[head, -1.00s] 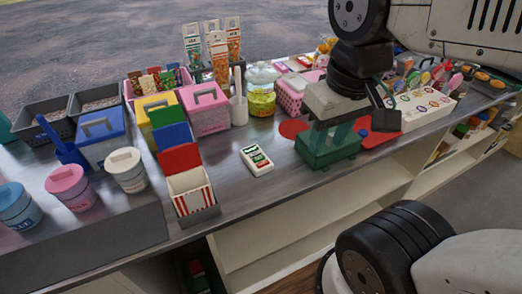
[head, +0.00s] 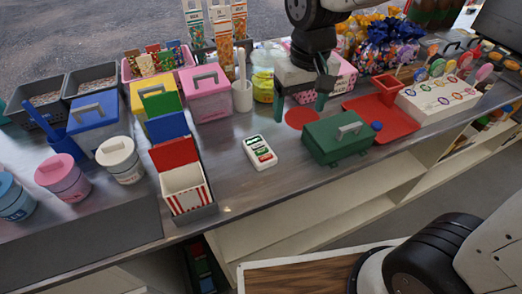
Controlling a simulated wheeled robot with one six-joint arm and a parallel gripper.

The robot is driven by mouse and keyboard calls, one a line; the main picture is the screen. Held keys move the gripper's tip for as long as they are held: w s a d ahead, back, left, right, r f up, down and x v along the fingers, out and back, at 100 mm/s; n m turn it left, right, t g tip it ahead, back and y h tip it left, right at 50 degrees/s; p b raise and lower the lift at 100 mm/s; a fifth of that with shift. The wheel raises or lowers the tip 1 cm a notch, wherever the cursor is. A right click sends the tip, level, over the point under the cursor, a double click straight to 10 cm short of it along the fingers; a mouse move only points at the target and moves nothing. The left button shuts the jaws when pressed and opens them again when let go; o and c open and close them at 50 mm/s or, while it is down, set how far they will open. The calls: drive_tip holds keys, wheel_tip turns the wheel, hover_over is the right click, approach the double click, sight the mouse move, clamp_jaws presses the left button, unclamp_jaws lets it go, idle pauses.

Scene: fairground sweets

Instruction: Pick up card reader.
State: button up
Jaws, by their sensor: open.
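The card reader (head: 260,152) is a small white handheld block with green and red markings on its face. It lies flat on the grey counter in the middle of the head view, with bare counter around it. My gripper (head: 298,100) is above the counter, behind and to the right of the card reader. Its dark fingers point down and stand apart, with nothing seen between them. It does not touch the card reader.
A green box with a grey handle (head: 338,137) stands right of the card reader. A striped box (head: 183,190) with coloured dividers stands to its left. A white pot (head: 242,96) and yellow jar (head: 263,82) are behind. The counter's front edge (head: 262,208) is near.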

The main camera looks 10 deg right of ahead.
drive_tip(key=n, duration=0.1)
hover_over(259, 147)
drive_tip(key=f, duration=0.7)
drive_tip(key=shift+w+d, duration=0.15)
drive_tip(key=shift+d, duration=0.05)
drive_tip(key=f, duration=0.8)
drive_tip(key=shift+a, duration=0.2)
drive_tip(key=c, duration=1.2)
